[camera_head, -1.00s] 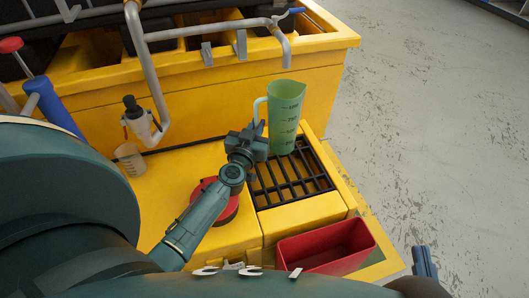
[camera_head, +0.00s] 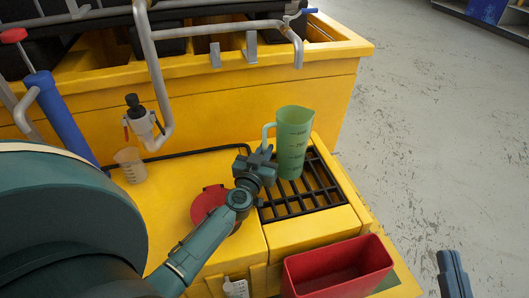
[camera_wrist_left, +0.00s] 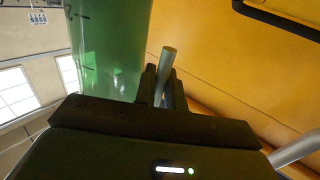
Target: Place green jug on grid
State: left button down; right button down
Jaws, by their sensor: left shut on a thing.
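The green jug (camera_head: 295,140) is upright at the back left part of the black grid (camera_head: 300,205). Its base overlaps the grid bars in the head view; I cannot tell whether it touches them. My left gripper (camera_head: 264,158) is at the jug's left side, shut on its handle. In the left wrist view the handle (camera_wrist_left: 167,55) runs between the fingers (camera_wrist_left: 162,90), with the translucent green jug wall (camera_wrist_left: 108,50) just left of them. My right gripper (camera_head: 453,275) shows only partly at the bottom right, away from the jug.
A red bin (camera_head: 338,270) stands in front of the grid. A red round lid (camera_head: 209,205) and a small clear beaker (camera_head: 131,165) are left on the yellow surface. A grey pipe (camera_head: 157,80) and a yellow wall (camera_head: 250,110) stand behind. The grid's front is clear.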

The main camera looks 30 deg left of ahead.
pick_arm(q)
jog(key=c, duration=1.5)
grip_release()
jog(key=shift+f, duration=0.1)
jog(key=shift+r, duration=0.25)
jog(key=p+v, duration=0.2)
jog(key=v, duration=1)
jog(key=shift+f, duration=0.15)
jog(key=shift+s, duration=0.1)
